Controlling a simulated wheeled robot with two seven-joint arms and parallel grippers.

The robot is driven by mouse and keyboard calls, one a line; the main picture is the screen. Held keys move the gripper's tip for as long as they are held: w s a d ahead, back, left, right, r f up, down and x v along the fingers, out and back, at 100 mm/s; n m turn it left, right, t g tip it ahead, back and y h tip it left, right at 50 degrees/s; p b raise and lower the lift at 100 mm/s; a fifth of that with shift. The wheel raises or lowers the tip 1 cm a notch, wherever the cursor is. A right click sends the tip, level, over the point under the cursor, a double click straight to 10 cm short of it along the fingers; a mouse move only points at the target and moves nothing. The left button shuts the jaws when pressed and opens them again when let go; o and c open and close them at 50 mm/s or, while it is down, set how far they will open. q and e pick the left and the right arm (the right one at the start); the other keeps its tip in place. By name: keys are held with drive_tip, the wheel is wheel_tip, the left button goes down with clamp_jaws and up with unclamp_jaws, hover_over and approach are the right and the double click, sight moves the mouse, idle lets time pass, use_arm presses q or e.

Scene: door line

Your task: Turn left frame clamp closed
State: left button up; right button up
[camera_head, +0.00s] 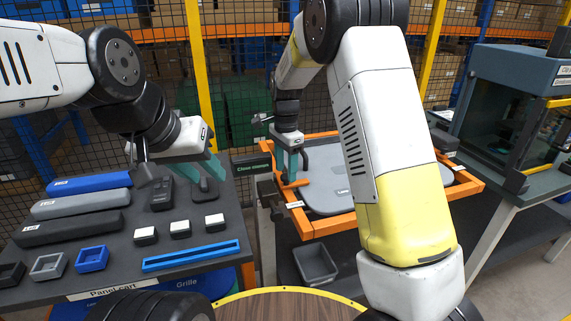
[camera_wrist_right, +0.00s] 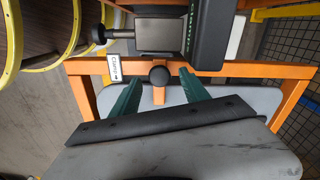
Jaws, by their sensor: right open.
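The orange frame (camera_head: 325,226) holds a grey panel (camera_head: 335,195) on a stand. Its left clamp has an orange lever with a black knob (camera_wrist_right: 159,75), beside a white label reading "Clamp" (camera_wrist_right: 115,68). My right gripper (camera_head: 291,165) is at the frame's left side, over the clamp. In the right wrist view its two green fingers (camera_wrist_right: 160,92) are apart, one on each side of the knob and lever; I cannot tell whether they touch it. My left gripper (camera_head: 203,172) is above the panel cart, away from the frame; its finger gap is unclear.
The dark panel cart (camera_head: 120,225) carries blue, grey and black bars, small trays and white-topped blocks. A dark box with green lettering (camera_wrist_right: 208,35) stands close to the clamp. A glass-sided cabinet (camera_head: 510,110) stands at right. Yellow posts and mesh fence close the back.

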sight(286, 176)
wheel_tip(286, 176, up, 7)
drive_tip(key=shift+f, duration=0.15)
